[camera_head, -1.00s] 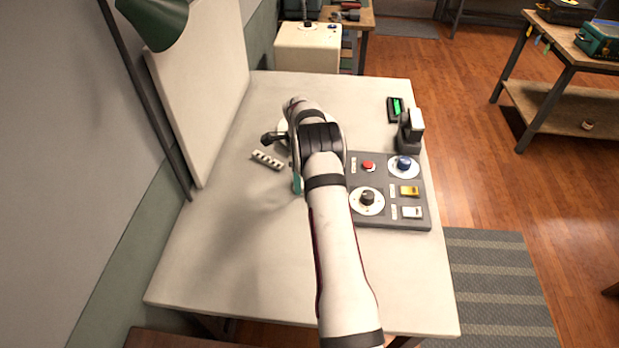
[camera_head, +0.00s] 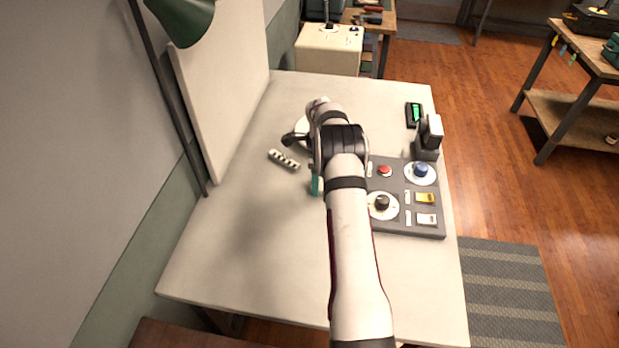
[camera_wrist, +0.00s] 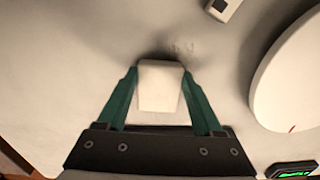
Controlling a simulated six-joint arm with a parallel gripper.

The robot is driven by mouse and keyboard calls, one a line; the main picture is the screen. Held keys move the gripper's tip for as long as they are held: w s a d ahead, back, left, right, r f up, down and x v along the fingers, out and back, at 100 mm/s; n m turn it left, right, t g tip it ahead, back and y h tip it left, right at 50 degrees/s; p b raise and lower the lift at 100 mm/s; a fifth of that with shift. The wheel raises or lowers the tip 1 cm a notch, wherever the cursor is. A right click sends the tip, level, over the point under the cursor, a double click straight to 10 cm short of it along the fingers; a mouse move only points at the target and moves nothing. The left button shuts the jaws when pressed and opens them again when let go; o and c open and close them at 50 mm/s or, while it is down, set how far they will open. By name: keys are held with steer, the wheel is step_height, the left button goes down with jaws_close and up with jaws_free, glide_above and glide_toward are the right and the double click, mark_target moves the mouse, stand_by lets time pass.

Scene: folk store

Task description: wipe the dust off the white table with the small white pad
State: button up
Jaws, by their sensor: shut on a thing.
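The white table (camera_head: 240,250) fills the middle of the head view, with my arm reaching over it. In the wrist view my gripper (camera_wrist: 160,92) has its green fingers shut on the small white pad (camera_wrist: 160,88). The pad is close over the white tabletop, but I cannot tell whether it touches it. Faint grey marks that look like dust (camera_wrist: 182,47) lie just beyond the pad. In the head view only a bit of a green finger shows beside the arm, and the pad is hidden there.
A grey control panel (camera_head: 405,223) with knobs and switches sits right of my arm. A round white plate (camera_wrist: 288,85) is partly hidden by my arm in the head view. The table's near left is clear.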

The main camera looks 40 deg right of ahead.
mark_target(300, 186)
steer(key=shift+s+d, duration=1.95)
steer(key=shift+s, duration=0.2)
steer(key=shift+w+a, duration=3.8)
steer(key=shift+w, duration=0.1)
steer(key=shift+s+d, duration=3.85)
step_height(300, 186, up, 8)
steer(key=shift+w+d+f+n, duration=0.2)
steer(key=shift+f+n, duration=0.8)
steer(key=shift+n, duration=2)
steer(key=shift+w+d+f+n, duration=0.25)
steer(key=shift+f+n, duration=0.8)
steer(key=shift+n, duration=1.95)
steer(key=shift+w+d+f+n, duration=0.2)
steer(key=shift+f+n, duration=0.8)
steer(key=shift+n, duration=2)
